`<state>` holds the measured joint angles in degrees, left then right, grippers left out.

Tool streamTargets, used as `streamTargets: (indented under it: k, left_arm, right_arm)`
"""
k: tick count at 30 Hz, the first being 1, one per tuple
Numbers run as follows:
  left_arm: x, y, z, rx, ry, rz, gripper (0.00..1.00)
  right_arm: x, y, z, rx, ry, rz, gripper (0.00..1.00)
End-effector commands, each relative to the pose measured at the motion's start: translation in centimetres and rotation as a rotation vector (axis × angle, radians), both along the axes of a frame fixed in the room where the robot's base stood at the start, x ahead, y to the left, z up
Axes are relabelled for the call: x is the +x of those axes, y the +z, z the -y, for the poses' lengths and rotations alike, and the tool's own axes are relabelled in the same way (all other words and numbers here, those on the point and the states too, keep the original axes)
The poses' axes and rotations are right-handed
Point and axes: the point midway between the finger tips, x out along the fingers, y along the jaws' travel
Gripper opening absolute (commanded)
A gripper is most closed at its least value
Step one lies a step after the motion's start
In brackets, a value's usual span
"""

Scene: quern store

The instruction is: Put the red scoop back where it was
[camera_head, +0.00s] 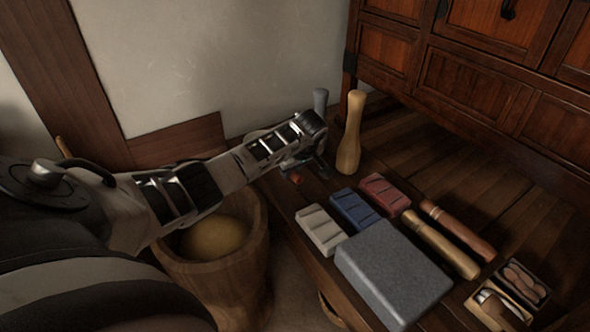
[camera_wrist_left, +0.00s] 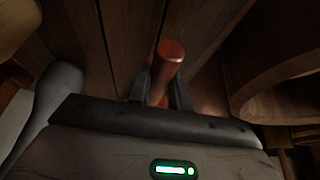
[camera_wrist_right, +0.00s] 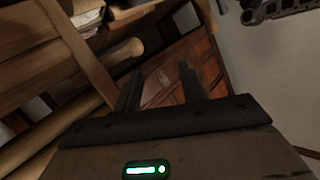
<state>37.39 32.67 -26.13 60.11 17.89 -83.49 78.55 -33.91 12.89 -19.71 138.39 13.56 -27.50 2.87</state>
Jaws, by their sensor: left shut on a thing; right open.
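My left gripper (camera_head: 304,171) reaches over the left edge of the low wooden table, near the wooden pestle. In the left wrist view its fingers (camera_wrist_left: 161,92) are shut on a red rounded handle, which I take to be the red scoop (camera_wrist_left: 168,58). A small red bit of the scoop (camera_head: 296,179) shows below the gripper in the head view. The rest of the scoop is hidden, so I cannot tell whether it touches the table. My right gripper (camera_wrist_right: 160,88) is open and empty in the right wrist view, and it is not seen in the head view.
A wooden tub (camera_head: 214,269) with yellowish contents stands below my left arm. The table holds a wooden pestle (camera_head: 350,135), a grey one (camera_head: 320,100), white (camera_head: 321,231), blue (camera_head: 356,210) and red (camera_head: 385,194) blocks, a grey slab (camera_head: 394,268), two rollers (camera_head: 440,243) and small boxes (camera_head: 505,297).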

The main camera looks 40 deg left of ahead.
Motion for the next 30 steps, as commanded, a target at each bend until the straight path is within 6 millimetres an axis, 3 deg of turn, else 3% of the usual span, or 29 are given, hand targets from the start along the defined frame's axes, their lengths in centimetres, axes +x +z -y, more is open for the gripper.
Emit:
streamTargets:
  k: [1,4,20,21,23,30]
  left_arm:
    - [-0.1,-1.8,0.1,0.0,-0.001,-0.002,0.0]
    - [0.0,-2.7,0.1,0.0,-0.002,-0.001,0.0]
    - [-0.1,-3.2,0.1,0.0,0.0,-0.002,0.0]
    - [-0.1,-3.2,0.1,0.0,0.0,-0.002,0.28]
    - [-0.1,-3.2,0.1,0.0,0.0,-0.002,0.41]
    - [-0.1,-3.2,0.1,-0.001,-0.001,-0.002,0.41]
  right_arm:
    - [0.2,-0.8,-0.2,0.042,0.001,0.007,0.41]
    - [0.2,-0.2,-0.6,0.114,0.006,0.017,0.41]
    - [0.3,0.7,-0.8,0.157,0.01,0.022,0.41]
    - [0.3,0.7,-0.8,0.157,0.01,0.022,0.41]
    - [0.3,0.7,-0.8,0.157,0.01,0.022,0.41]
    - [0.3,0.7,-0.8,0.157,0.01,0.022,0.41]
